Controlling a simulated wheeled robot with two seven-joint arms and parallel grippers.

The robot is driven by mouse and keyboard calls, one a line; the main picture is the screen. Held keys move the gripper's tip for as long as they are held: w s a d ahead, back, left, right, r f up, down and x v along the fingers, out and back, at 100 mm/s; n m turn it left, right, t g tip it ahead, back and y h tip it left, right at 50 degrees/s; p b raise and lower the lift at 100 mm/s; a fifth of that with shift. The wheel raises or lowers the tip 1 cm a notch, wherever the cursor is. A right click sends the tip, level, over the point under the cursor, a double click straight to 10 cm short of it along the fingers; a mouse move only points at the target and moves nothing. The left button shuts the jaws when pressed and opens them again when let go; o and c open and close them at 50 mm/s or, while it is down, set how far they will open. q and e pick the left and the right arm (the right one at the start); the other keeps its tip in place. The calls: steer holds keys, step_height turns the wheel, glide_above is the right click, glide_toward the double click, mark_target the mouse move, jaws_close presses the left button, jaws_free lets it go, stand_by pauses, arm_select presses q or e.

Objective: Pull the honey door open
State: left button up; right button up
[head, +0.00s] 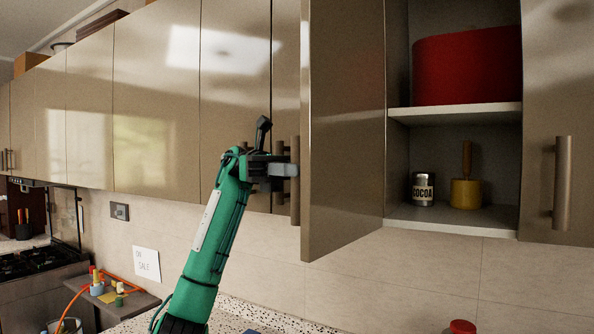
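The cabinet door (343,130) in the middle stands swung out, its inner face toward me. Its vertical bar handle (295,205) is on the far face, at the left. Behind it, the open cupboard's lower shelf (455,219) holds a yellow pot with a wooden handle (466,194) and a tin marked COCOA (423,190). I see no honey label. My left gripper (284,170) is at the bar handle, with a finger across it. Its other finger is hidden, so its grip is unclear. My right gripper is not in view.
A big red pot (467,66) stands on the upper shelf. A shut door with a bar handle (561,183) is at the right. Shut cabinet doors (155,100) run to the left. A red lid (462,327) shows at the bottom edge. A stove (40,262) is at far left.

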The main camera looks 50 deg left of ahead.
arm_select(q)
steer(key=o, duration=0.3)
steer(key=shift+a, duration=0.1)
steer(key=a, duration=1.3)
steer(key=shift+a+b, duration=0.35)
steer(key=shift+s, duration=0.1)
